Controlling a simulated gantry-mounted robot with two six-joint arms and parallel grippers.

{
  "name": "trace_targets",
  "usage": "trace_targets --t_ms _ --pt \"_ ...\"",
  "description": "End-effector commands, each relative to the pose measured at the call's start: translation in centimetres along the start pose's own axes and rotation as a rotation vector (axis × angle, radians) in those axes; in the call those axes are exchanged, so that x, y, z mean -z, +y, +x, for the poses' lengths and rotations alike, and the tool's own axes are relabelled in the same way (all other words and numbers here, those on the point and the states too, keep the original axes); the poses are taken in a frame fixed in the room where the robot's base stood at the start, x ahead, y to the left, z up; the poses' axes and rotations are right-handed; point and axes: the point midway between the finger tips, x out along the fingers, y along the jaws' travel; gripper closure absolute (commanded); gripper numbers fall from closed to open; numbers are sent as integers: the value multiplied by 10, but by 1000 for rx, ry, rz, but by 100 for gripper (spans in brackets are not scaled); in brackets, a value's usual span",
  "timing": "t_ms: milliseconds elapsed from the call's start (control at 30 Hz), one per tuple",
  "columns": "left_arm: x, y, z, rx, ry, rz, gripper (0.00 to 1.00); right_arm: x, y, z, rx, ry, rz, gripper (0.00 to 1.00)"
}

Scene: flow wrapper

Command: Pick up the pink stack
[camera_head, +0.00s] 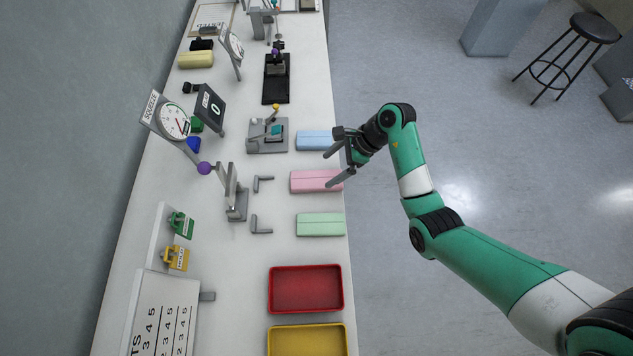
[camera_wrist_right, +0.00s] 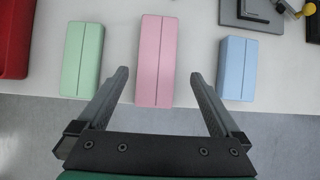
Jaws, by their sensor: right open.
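The pink stack (camera_head: 314,181) lies near the right edge of the white table, between a light blue stack and a green stack. My right gripper (camera_head: 333,169) is open at the table's edge, with its fingertips close to the pink stack's right end. In the right wrist view the pink stack (camera_wrist_right: 156,60) stands ahead, in line with the gap between the open fingers (camera_wrist_right: 160,84). The gripper is empty. I cannot tell its exact height above the table. My left gripper is not in view.
The blue stack (camera_head: 315,140) and green stack (camera_head: 320,224) lie on either side of the pink one, with narrow gaps. A red tray (camera_head: 270,290) and a yellow tray (camera_head: 271,342) sit nearer. Metal L-shaped brackets (camera_head: 261,224) and a press (camera_head: 236,203) stand to the left.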

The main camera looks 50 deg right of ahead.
Motion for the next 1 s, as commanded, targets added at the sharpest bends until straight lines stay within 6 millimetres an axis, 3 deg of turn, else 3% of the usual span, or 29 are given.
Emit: trace_targets --t_ms 233,500,767,1000 --pt "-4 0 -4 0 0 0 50 0 2 13 -1 0 -1 0" --pt "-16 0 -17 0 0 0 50 0 6 56 -2 1 -2 0" --pt "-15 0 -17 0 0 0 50 -1 6 58 0 0 -1 0" --pt "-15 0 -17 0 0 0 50 -1 6 57 0 0 -1 43"
